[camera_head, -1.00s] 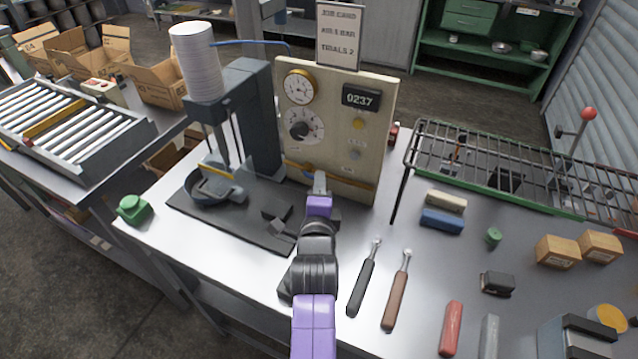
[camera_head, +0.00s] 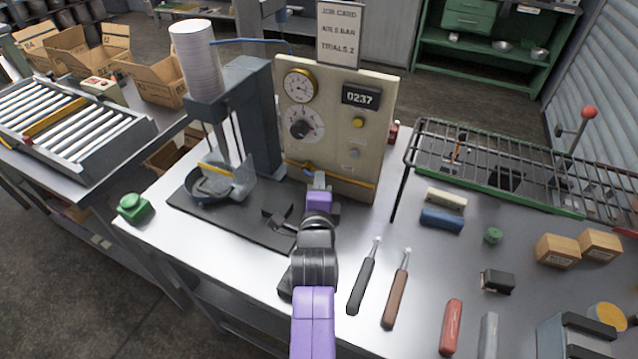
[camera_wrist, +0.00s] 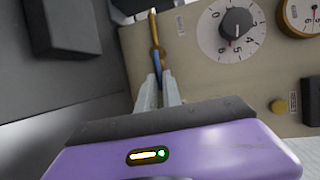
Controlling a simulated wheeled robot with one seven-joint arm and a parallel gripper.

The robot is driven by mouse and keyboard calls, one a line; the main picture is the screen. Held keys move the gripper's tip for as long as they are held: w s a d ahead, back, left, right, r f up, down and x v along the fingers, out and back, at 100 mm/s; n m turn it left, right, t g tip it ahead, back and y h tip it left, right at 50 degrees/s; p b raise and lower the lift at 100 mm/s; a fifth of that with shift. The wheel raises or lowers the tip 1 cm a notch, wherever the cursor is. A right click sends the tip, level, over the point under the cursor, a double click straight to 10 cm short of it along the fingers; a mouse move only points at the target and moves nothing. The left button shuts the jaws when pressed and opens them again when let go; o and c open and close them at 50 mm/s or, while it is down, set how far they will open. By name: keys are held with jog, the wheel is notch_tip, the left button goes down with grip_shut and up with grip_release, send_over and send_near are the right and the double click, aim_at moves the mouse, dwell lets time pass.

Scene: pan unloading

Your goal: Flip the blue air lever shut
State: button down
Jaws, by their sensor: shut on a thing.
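The blue air lever (camera_wrist: 157,72) sits on the yellow air pipe low on the cream panel. In the wrist view it lies between my fingertips, roughly in line with the pipe; the fingers hide part of it. In the head view a bit of blue (camera_head: 308,167) shows on the pipe just left of my fingertips. My gripper (camera_head: 318,179) is at the panel's lower front, shut on the lever. Its two grey fingers (camera_wrist: 158,90) also show in the wrist view.
The cream panel (camera_head: 337,105) carries gauges, a dial and a display. The press (camera_head: 255,120) stands left, with a blue-grey pan (camera_head: 205,190) on its base. Two handled tools (camera_head: 362,285) lie right of my arm, and a wire rack (camera_head: 500,170) stands further right.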

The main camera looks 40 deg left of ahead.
jog(key=r+n+h+b, duration=0.2)
jog(key=n, duration=0.1)
jog(key=shift+s+a+g, duration=0.1)
jog(key=shift+a+g, duration=0.2)
jog(key=shift+a, duration=0.05)
jog(key=shift+s+a+r+n+t+h+b, duration=0.2)
jog(key=shift+a+r+n+h+b, duration=0.2)
jog(key=shift+a+n+h+b, duration=0.7)
jog(key=shift+s+a+r+n+t+h+b, duration=0.2)
jog(key=shift+a+r+n+h+b, duration=0.25)
jog(key=shift+n+h+b, duration=1.15)
jog(key=shift+s+a+r+n+t+h+b, duration=0.2)
jog(key=shift+a+r+n+h+b, duration=0.4)
jog(key=shift+n+b, duration=1.35)
jog(key=shift+a+f, duration=0.2)
jog(key=shift+a, duration=0.05)
jog(key=c, duration=1.5)
grip_release()
